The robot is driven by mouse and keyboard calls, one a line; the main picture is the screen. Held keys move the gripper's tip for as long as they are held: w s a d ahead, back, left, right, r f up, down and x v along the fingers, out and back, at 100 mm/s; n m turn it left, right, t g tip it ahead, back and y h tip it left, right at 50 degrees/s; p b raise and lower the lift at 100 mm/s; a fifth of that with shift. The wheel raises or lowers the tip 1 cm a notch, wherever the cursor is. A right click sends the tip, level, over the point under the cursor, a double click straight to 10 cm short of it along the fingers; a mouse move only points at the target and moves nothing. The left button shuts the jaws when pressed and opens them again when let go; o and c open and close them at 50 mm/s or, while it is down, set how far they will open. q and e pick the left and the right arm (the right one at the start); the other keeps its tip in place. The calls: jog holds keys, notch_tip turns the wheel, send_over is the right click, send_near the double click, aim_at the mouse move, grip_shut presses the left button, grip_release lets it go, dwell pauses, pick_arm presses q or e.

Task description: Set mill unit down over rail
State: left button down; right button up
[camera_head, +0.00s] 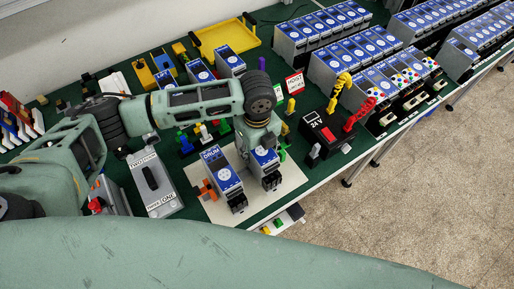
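A blue-and-grey unit (265,161), the mill unit by its place under my gripper, stands upright over the right part of a cream plate (291,177). Its name label is not readable. My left gripper (261,143) comes down from above onto the back of its top and seems shut on it; the fingertips are mostly hidden. A similar unit marked DRUM (222,174) stands to its left on the plate, with a small gap between them. The rail is hidden behind the units, so I cannot tell whether the mill unit touches it. My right gripper is not in view.
An orange piece (207,190) sits left of the DRUM unit. A grey box with a black handle (157,184) is left of the plate. A black 24 V box (322,133) stands to the right. Rows of blue units (345,62) fill the back right. The plate's front right is bare.

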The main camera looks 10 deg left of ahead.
pick_arm(q)
jog(key=shift+f+b, duration=0.3)
jog(key=shift+f, duration=0.6)
jog(key=c, duration=0.8)
grip_release()
jog(key=shift+c, duration=0.2)
jog(key=shift+f, duration=0.1)
notch_tip(320, 180, up, 12)
jog(key=shift+r, duration=0.1)
